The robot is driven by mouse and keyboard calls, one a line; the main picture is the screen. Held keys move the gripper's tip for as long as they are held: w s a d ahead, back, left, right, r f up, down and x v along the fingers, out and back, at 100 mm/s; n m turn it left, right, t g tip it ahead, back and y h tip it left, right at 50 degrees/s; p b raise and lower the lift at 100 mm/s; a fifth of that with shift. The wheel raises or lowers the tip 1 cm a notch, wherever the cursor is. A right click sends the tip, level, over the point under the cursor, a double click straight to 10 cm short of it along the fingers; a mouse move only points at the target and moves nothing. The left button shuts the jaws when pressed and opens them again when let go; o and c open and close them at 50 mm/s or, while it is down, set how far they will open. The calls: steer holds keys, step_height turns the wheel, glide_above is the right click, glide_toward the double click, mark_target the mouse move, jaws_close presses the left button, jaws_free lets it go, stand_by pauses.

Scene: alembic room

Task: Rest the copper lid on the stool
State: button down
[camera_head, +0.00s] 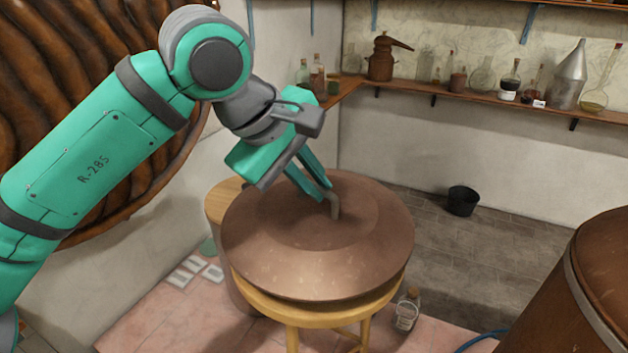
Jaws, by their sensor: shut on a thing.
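The copper lid (290,265) is a wide, shallow brown cone with a bent handle (335,207) at its top. It is over the yellow wooden stool (291,311) in the middle of the head view and covers most of the stool's seat. My gripper (328,194) reaches down from the upper left and is shut on the lid's handle. The lid looks roughly level. Its underside is hidden, so I cannot tell whether it touches the seat or hovers just above it.
A wooden cylinder (222,200) stands close behind the lid at left. A large copper vessel (590,275) fills the lower right. A glass bottle (407,309) stands on the floor by the stool. A black bucket (462,201) sits by the wall. Shelves (470,95) hold glassware.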

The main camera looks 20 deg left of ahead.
mark_target(323, 207)
stand_by(0.4)
steer(key=shift+w+f, duration=0.15)
steer(key=shift+f, duration=0.55)
steer(key=shift+r, duration=0.25)
steer(key=shift+f, duration=0.15)
stand_by(0.5)
steer(key=shift+f, duration=0.65)
steer(key=shift+f, duration=0.2)
stand_by(0.6)
steer(key=c, duration=1.7)
jaws_free()
steer(key=shift+c, duration=0.2)
